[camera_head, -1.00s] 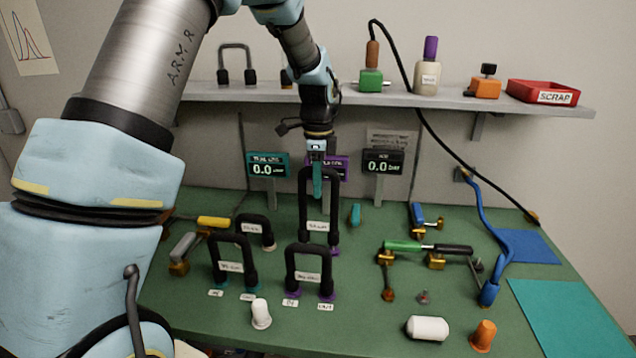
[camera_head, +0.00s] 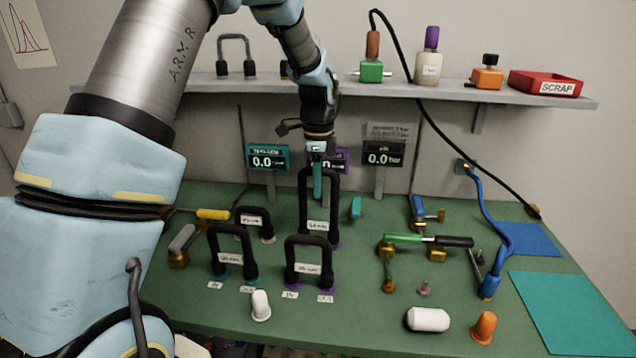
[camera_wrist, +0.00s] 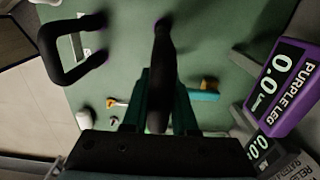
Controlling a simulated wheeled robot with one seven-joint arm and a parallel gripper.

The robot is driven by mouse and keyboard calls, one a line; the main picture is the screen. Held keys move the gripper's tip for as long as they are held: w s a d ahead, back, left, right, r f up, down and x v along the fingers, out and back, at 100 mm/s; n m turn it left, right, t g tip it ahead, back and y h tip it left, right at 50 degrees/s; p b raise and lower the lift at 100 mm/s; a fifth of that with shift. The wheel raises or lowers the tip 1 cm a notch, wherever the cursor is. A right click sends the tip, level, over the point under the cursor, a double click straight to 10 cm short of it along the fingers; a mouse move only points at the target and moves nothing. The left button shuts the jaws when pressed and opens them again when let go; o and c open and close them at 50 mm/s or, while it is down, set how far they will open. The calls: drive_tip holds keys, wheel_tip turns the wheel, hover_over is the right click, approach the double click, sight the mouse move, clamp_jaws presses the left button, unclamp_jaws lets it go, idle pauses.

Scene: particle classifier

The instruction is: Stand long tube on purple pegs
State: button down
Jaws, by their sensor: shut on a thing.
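The long tube is a tall black inverted U with a white label (camera_head: 304,205), upright behind the two shorter front tubes. My gripper (camera_head: 318,182) is shut on its top bar from above; the wrist view shows the fingers (camera_wrist: 158,105) on either side of the black tube (camera_wrist: 163,48). A purple peg (camera_head: 335,245) shows at the tube's right foot. The left foot is partly hidden behind a front tube, and I cannot tell whether the feet are seated.
Shorter black tubes stand in front, one on teal pegs (camera_head: 232,240) and one on purple pegs (camera_head: 309,254). Another (camera_head: 255,222) stands left. Teal and purple displays (camera_head: 268,158) are close behind. A shelf (camera_head: 350,97) runs behind.

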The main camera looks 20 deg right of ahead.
drive_tip(key=c, duration=0.6)
unclamp_jaws()
wheel_tip(320, 180, up, 11)
drive_tip(key=b, duration=0.2)
drive_tip(key=shift+f+b, duration=0.1)
drive_tip(key=shift+b, duration=0.2)
drive_tip(key=a+f+n, duration=0.4)
drive_tip(key=a+n, duration=0.6)
drive_tip(key=a, duration=0.6)
drive_tip(key=s+a+f+n, duration=0.2)
drive_tip(key=s+a+n, duration=0.1)
drive_tip(key=a+n, duration=0.1)
drive_tip(key=s+a+f+n+t, duration=0.1)
drive_tip(key=s+a+n, duration=0.3)
drive_tip(key=a, duration=0.2)
drive_tip(key=s+a+f+n, duration=0.2)
drive_tip(key=s+a+n, duration=0.2)
drive_tip(key=a, duration=0.2)
drive_tip(key=shift+s+f+n+t, duration=0.25)
drive_tip(key=shift+f+n+t, duration=0.05)
drive_tip(key=shift+f+n, duration=0.1)
